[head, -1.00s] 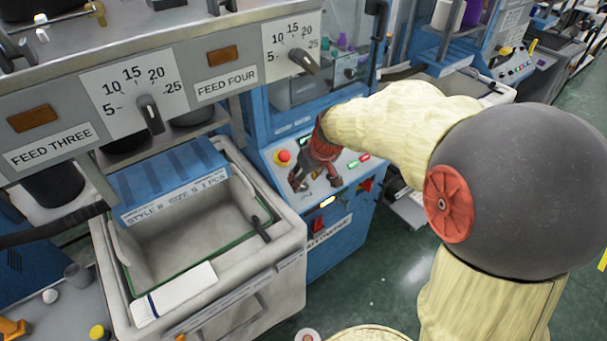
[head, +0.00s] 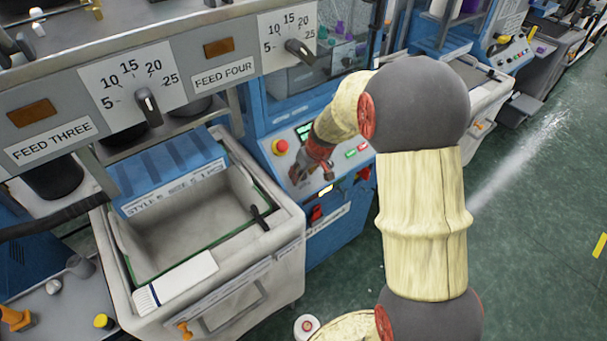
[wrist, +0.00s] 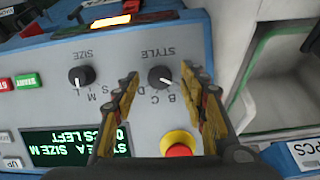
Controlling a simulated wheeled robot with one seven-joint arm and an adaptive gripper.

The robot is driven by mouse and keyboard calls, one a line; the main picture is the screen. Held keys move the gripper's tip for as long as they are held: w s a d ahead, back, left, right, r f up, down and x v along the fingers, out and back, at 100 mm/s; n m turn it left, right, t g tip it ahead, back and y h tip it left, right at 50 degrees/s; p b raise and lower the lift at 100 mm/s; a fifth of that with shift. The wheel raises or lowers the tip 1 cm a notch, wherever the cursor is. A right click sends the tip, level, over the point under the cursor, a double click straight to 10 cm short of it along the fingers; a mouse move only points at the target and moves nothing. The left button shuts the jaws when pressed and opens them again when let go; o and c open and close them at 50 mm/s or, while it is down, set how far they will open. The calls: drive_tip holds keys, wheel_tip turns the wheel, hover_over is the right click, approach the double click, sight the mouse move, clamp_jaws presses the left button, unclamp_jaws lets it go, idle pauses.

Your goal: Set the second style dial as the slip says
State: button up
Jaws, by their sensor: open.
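In the wrist view, which shows the panel upside down, the black STYLE dial (wrist: 163,77) sits between the fingers of my gripper (wrist: 160,72). The fingers are open on either side of it; contact cannot be told. Its white mark points to the lower right of the picture. Letters B, C and D show; the right finger covers the panel beyond B. The display (wrist: 75,144) reads style A, size M, 0 pcs left. In the head view my gripper (head: 308,172) is at the blue machine's panel. A slip (head: 172,190) on the near bin seems to read style B, size S, 1 pcs.
A red emergency button on a yellow collar (wrist: 179,145) is close to the fingers. The SIZE dial (wrist: 81,75) and a green start button (wrist: 28,82) are to the left. A grey bin (head: 195,235) stands left of the machine. The green floor (head: 530,220) at right is clear.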

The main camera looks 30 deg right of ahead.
drive_tip(key=shift+c, duration=1.2)
clamp_jaws()
